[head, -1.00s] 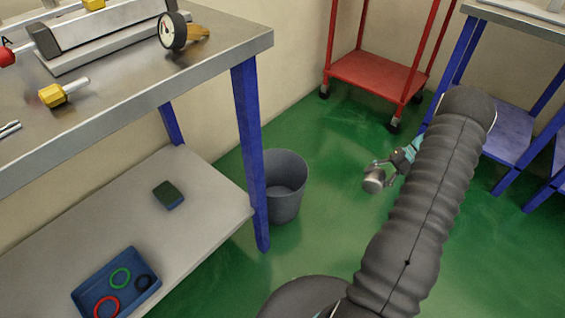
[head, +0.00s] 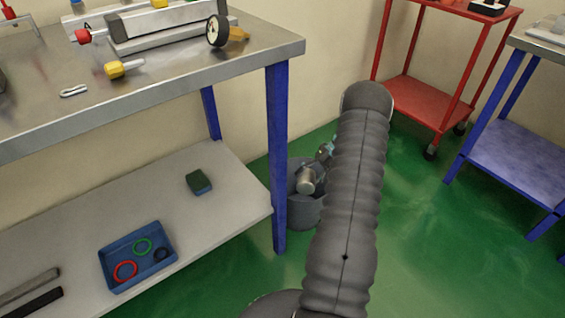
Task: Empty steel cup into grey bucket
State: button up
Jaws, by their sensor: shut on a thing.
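The grey bucket (head: 304,217) stands on the green floor just right of the blue table leg, partly hidden by my arm. The steel cup (head: 306,184) is in my gripper (head: 318,168), which is shut on it. In the picture the cup overlaps the bucket's opening; its exact height over the rim cannot be told. The cup looks tilted. My arm hides part of the gripper, and the inside of the cup cannot be made out.
A blue table leg (head: 278,150) stands close left of the bucket. The workbench (head: 150,85) and its lower shelf (head: 90,220) fill the left. A red trolley (head: 425,100) and another blue-legged table (head: 515,160) stand at the right. Green floor is open between.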

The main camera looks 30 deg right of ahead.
jog(key=w+d+r+n+t+h+b, duration=0.4)
jog(key=w+t+h+b, duration=0.3)
jog(key=b, duration=0.3)
jog(key=shift+w+d+n+t+h, duration=0.3)
jog(key=shift+w+d+n+t, duration=0.15)
jog(key=shift+w+t, duration=0.35)
dwell(0.4)
jog(key=r+t+b, duration=0.1)
jog(key=b, duration=0.4)
jog(key=shift+d+r+n, duration=0.1)
jog(key=shift+n, duration=0.15)
jog(key=shift+w+d+r+n+t+h, duration=0.1)
jog(key=shift+r+n+t+h, duration=0.3)
jog(key=shift+r+t, duration=0.35)
jog(key=shift+w+d+r+n+t+h, duration=0.1)
jog(key=shift+r+n+t+h, duration=0.2)
jog(key=shift+r+t+h, duration=0.4)
jog(key=shift+r, duration=0.1)
jog(key=shift+a, duration=0.1)
